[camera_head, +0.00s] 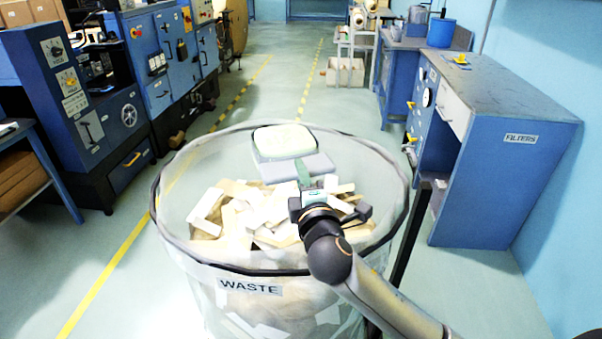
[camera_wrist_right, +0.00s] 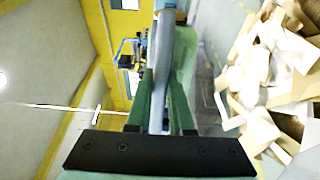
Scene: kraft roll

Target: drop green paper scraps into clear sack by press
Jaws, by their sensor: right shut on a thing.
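The clear sack (camera_head: 176,209) stands in the middle of the head view. It has a dark rim and a WASTE label, and it holds many cream and white scraps (camera_head: 235,208). My right gripper (camera_head: 304,174) is over the sack and shut on a grey tray-like piece (camera_head: 318,163). The same grey piece shows edge-on between the green fingers in the right wrist view (camera_wrist_right: 161,75). A pale green mass (camera_head: 283,140), apparently the green paper scraps, shows at the grey piece's far side, within the rim outline. My left gripper is not in view.
A blue FILTERS cabinet (camera_head: 520,140) stands at the right. Blue machines (camera_head: 85,110) line the left side. A dark post (camera_head: 408,240) stands close beside the sack on the right. Open floor with yellow lines (camera_head: 110,270) lies to the left and beyond.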

